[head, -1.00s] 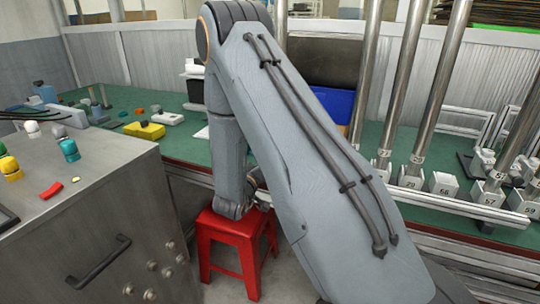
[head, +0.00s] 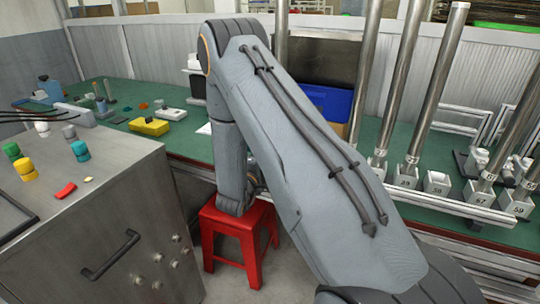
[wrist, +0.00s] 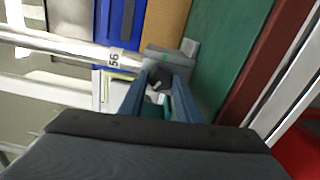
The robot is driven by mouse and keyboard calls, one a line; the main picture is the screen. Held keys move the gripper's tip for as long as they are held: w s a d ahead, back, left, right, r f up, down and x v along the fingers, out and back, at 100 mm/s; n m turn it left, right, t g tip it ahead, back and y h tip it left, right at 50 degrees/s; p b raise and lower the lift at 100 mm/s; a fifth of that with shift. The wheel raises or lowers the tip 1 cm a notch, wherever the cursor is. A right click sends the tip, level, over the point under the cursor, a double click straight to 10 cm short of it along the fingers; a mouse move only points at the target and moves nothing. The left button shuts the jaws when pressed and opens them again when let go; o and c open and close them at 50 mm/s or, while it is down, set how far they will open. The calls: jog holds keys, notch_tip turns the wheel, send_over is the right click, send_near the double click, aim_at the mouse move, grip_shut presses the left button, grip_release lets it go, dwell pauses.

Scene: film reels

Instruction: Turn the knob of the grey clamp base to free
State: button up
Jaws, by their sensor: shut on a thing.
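In the wrist view my gripper (wrist: 158,88) has its two blue-grey fingers on either side of a dark knob (wrist: 159,76), closed on it. The knob sits on the near side of a grey clamp base (wrist: 184,57), which carries a small green mark. A pale metal tube labelled 56 (wrist: 70,47) runs in from the left to the base. The knob's exact turn position is hard to read. In the head view my arm hides the gripper and this base.
In the wrist view a blue bin (wrist: 121,25) and a brown panel (wrist: 166,22) lie beyond the base, and green bench top (wrist: 222,45) is bare to its right. In the head view, a red stool (head: 237,232) stands under my arm and a metal cabinet (head: 100,215) at left.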

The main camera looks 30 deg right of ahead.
jog(key=n+p, duration=0.1)
jog(key=n, duration=0.4)
jog(key=shift+f+n, duration=0.1)
jog(key=shift+n, duration=0.2)
dwell(0.4)
jog(key=o, duration=1.1)
jog(key=shift+c, duration=0.2)
jog(key=shift+a, duration=0.1)
jog(key=v, duration=0.7)
jog(key=shift+s+a+b, duration=0.25)
jog(key=shift+s+b, duration=0.05)
